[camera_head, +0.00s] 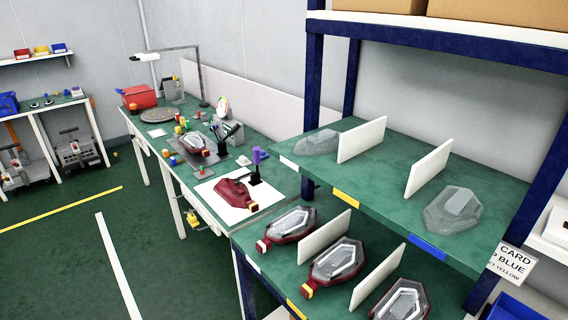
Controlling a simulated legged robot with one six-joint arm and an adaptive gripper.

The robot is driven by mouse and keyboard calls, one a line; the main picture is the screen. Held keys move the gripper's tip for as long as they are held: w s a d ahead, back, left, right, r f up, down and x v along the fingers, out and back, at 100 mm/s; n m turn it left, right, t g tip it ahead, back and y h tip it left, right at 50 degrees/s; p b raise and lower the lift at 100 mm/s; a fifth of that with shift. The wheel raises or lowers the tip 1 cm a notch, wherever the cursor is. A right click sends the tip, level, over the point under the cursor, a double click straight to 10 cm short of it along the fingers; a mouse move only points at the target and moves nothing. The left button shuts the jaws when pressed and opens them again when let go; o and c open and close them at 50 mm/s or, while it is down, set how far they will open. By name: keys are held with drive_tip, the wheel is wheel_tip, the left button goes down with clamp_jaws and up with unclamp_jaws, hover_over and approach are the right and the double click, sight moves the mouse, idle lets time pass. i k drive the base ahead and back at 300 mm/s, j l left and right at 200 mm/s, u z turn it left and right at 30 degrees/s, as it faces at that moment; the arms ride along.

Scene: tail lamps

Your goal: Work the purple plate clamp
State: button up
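A purple-handled clamp (257,156) stands upright at the right end of the green workbench. A dark red lamp housing (232,191) with a small yellow and red end lies on that sheet, just left of and in front of the clamp. I cannot tell whether the clamp touches the housing, or whether it is open or closed. My gripper is not in this view.
A shelf rack with blue posts (313,90) stands right of the bench. Its lower shelf holds red tail lamps (337,261) between white dividers; its upper shelf holds clear lenses (452,209). Small parts and tools crowd the bench. Green floor (65,240) is clear at left.

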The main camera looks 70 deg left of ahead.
sight(257, 149)
drive_tip(key=k+u, duration=0.3)
drive_tip(key=k+j+u, duration=0.15)
drive_tip(key=u, duration=0.15)
drive_tip(key=j+u, duration=0.15)
drive_tip(key=u, duration=0.3)
drive_tip(key=j+u, duration=0.15)
drive_tip(key=u, duration=0.35)
drive_tip(key=j+u, duration=0.1)
drive_tip(key=u, duration=0.35)
drive_tip(key=i+j+u, duration=0.1)
drive_tip(key=i+j, duration=0.55)
drive_tip(key=i+j+z, duration=0.8)
drive_tip(key=i+j, duration=0.15)
